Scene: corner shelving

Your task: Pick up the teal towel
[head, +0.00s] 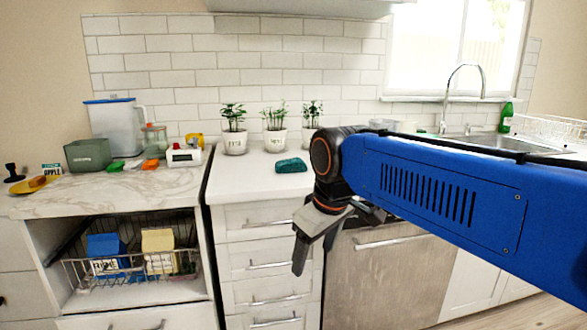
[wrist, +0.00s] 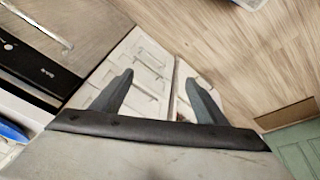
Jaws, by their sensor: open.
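The teal towel (head: 291,166) lies as a small folded bundle on the white counter (head: 238,186), in front of the potted plants. My gripper (head: 325,250) hangs in front of the counter, lower than the towel and to its right in the head view. It is open and empty. In the wrist view my gripper (wrist: 158,95) points at the cabinet fronts and the wooden floor, with its two fingers apart. The towel does not show in the wrist view.
Three potted plants (head: 234,142) stand behind the towel. A white timer (head: 184,156) and a green bin (head: 88,155) stand on the left marble counter (head: 110,190). A wire basket (head: 130,265) holds cartons below. The counter left of the towel is clear.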

